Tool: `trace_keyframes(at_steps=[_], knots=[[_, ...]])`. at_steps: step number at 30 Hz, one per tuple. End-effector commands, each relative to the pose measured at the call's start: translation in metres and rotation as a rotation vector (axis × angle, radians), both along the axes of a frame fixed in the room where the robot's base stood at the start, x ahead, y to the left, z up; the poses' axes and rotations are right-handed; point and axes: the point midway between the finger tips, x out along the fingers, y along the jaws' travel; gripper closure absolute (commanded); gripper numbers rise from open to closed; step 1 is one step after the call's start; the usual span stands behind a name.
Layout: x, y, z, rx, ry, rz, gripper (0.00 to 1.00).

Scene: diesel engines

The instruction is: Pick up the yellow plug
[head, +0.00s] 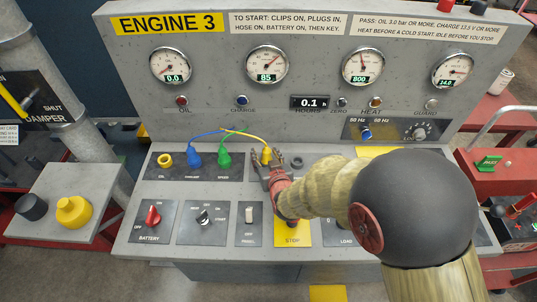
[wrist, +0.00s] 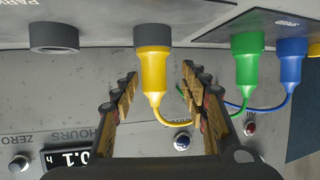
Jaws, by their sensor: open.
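The yellow plug (head: 266,154) is upright on the engine panel, with a yellow cable arching left from it. In the wrist view the yellow plug (wrist: 154,88) hangs in the picture from a dark round socket (wrist: 153,37). My gripper (head: 268,161) is open, also seen in the wrist view (wrist: 160,72), with one finger on each side of the plug. Gaps show between the plug and both fingers, so it is not gripped. In the head view my fingers hide part of the plug's lower body.
Green (head: 224,159) and blue (head: 194,158) plugs stand to the left, beside a yellow-ringed empty socket (head: 165,159). An empty dark socket (head: 297,162) is just right of my gripper. The gauge panel (head: 215,90) rises behind. Switches, including the red battery switch (head: 153,215), lie in front.

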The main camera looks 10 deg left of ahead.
Motion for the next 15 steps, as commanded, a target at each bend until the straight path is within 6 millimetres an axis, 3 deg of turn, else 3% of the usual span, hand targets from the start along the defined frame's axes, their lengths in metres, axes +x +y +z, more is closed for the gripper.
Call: trace_keyframes(at_steps=[9, 15], knots=[[0.038, 0.012, -0.011, -0.001, 0.001, -0.001, 0.55], [0.051, 0.02, -0.016, -0.001, 0.001, -0.001, 0.55]])
